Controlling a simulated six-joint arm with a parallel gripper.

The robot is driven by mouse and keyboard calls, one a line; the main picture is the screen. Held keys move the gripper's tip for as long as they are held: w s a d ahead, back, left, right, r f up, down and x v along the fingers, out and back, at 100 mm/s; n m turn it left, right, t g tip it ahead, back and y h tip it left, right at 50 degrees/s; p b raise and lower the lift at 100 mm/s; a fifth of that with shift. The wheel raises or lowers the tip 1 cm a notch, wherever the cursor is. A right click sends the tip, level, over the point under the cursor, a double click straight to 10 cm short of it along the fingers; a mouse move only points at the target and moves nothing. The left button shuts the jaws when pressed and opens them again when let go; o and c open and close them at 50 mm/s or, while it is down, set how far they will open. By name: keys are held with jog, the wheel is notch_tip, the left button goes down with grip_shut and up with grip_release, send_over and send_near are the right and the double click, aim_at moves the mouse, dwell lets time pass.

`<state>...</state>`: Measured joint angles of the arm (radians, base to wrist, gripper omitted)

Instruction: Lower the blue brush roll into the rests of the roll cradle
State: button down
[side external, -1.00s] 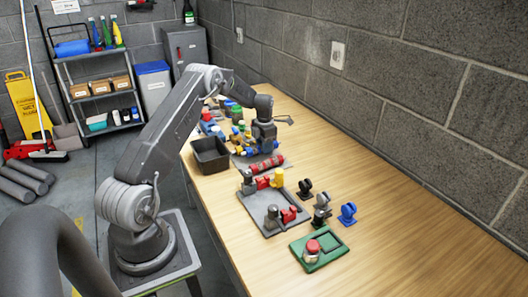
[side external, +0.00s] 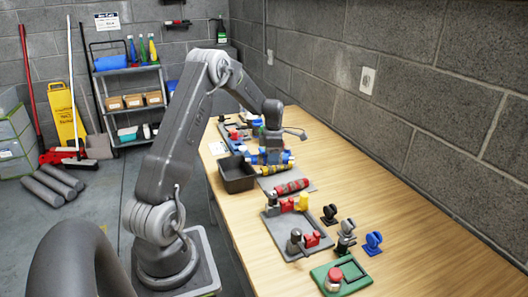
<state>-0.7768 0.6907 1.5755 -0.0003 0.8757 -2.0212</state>
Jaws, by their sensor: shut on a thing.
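The fingertips are too small to make out clearly. A yellow roll (side external: 277,169) and a red roll with dark bands (side external: 291,187) lie side by side on a grey base (side external: 306,182), nearer the camera than my gripper. I cannot make out the roll cradle's rests, or whether the blue roll touches anything below it.
A dark open bin (side external: 238,178) stands close to the left of my gripper. A grey tray (side external: 284,240) with red and yellow parts, a green tray (side external: 352,277) and small black and blue stands (side external: 373,243) sit nearer the camera. The bench's right side is clear.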

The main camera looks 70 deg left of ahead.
jog(key=d+m, duration=1.4)
jog(key=d, duration=0.9)
jog(key=shift+s+a+f, duration=0.1)
jog(key=shift+s+f, duration=0.05)
jog(key=shift+f, duration=0.85)
jog(key=shift+s+a+f, duration=0.1)
jog(key=shift+f, duration=0.85)
jog(key=shift+s+a+f, duration=0.1)
jog(key=shift+s+f, duration=0.05)
jog(key=shift+f, duration=0.85)
jog(key=shift+f, duration=1.15)
jog(key=c, duration=0.6)
grip_release()
jog(key=shift+c, duration=0.2)
jog(key=shift+r, duration=0.1)
notch_tip(320, 180, up, 13)
jog(key=s+d+r+m+t, duration=0.5)
jog(key=s+d+r+m, duration=0.8)
jog(key=s+r+m, duration=0.2)
jog(key=s+m, duration=0.2)
jog(key=m, duration=0.1)
jog(key=shift+d+t, duration=0.15)
jog(key=shift+t, duration=0.15)
